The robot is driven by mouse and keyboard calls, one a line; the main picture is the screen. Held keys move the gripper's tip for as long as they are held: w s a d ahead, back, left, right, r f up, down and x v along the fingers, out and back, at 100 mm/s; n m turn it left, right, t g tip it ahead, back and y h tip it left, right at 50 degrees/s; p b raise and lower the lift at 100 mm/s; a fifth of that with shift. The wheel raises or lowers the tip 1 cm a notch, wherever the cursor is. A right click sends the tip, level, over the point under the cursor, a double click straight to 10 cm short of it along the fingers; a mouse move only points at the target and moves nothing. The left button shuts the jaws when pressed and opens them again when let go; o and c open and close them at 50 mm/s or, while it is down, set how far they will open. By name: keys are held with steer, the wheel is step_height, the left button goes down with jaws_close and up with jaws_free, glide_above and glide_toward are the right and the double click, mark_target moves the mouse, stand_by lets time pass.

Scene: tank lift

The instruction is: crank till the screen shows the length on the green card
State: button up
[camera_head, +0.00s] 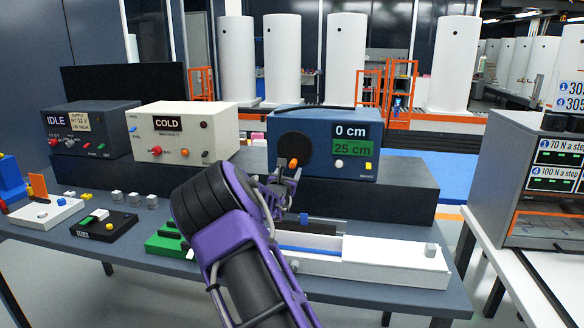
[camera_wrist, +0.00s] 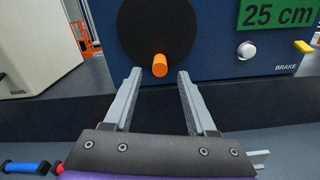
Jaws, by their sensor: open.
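The blue crank box (camera_head: 314,165) stands on a dark raised block at the back of the table. Its screen (camera_head: 351,131) reads 0 cm. The green card (camera_head: 352,147) below it reads 25 cm; it also shows in the wrist view (camera_wrist: 276,13). A black round crank disc (camera_wrist: 157,28) carries an orange knob (camera_wrist: 160,65) at its lower edge, also seen in the head view (camera_head: 294,163). My gripper (camera_wrist: 157,76) is open and empty. In the wrist view its fingertips stand on either side of and just below the knob, apart from it.
A white button (camera_wrist: 246,51) and a yellow switch (camera_wrist: 303,47) marked BRAKE are right of the disc. A cream COLD box (camera_head: 182,133) stands left. A long white unit (camera_head: 390,261) lies in front on the table.

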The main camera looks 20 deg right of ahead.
mark_target(291, 168)
steer(key=shift+x, duration=2.1)
jaws_close()
